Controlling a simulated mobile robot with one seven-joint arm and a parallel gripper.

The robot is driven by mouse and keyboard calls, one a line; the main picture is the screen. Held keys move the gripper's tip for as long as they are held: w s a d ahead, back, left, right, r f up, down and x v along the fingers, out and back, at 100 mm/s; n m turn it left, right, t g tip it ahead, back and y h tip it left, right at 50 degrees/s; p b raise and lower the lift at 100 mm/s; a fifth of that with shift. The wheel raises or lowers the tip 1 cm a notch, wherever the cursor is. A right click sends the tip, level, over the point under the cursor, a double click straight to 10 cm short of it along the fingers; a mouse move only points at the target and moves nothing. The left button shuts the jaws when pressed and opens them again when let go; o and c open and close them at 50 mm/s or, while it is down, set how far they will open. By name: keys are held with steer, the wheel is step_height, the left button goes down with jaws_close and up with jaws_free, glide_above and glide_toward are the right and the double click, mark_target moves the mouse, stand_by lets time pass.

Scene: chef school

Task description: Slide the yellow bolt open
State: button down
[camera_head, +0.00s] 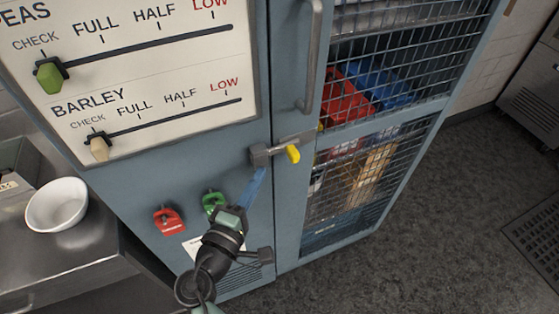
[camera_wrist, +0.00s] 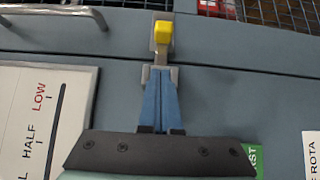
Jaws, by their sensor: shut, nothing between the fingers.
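The bolt's yellow knob (camera_head: 293,154) sits at the right end of a grey metal bar (camera_head: 281,148), which crosses the seam between the blue cabinet's solid panel and its mesh door. In the wrist view the yellow knob (camera_wrist: 163,35) is at the top centre, beyond the bolt's bracket. My gripper (camera_head: 263,171) has its two blue fingers together and empty, just below the bolt's left bracket. In the wrist view the fingertips (camera_wrist: 160,72) overlap the bracket's near edge; I cannot tell whether they touch it.
The mesh door (camera_head: 380,120) has a vertical handle (camera_head: 313,60) above the bolt. A red tag (camera_head: 169,221) and a green tag (camera_head: 213,203) hang left of my gripper. A slider board (camera_head: 150,70) is above; a white bowl (camera_head: 57,205) stands on a steel counter at left.

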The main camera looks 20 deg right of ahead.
mark_target(287, 153)
steer(key=d, duration=0.1)
steer(key=w+d+p, duration=0.1)
steer(key=d, duration=0.2)
steer(key=shift+w+r, duration=0.1)
steer(key=shift+w, duration=0.3)
steer(key=shift+d+p, duration=0.3)
steer(key=shift+d, duration=0.5)
steer(key=d+b, duration=0.2)
steer(key=d, duration=0.5)
steer(key=shift+w+d, duration=0.1)
steer(key=shift+d, duration=0.05)
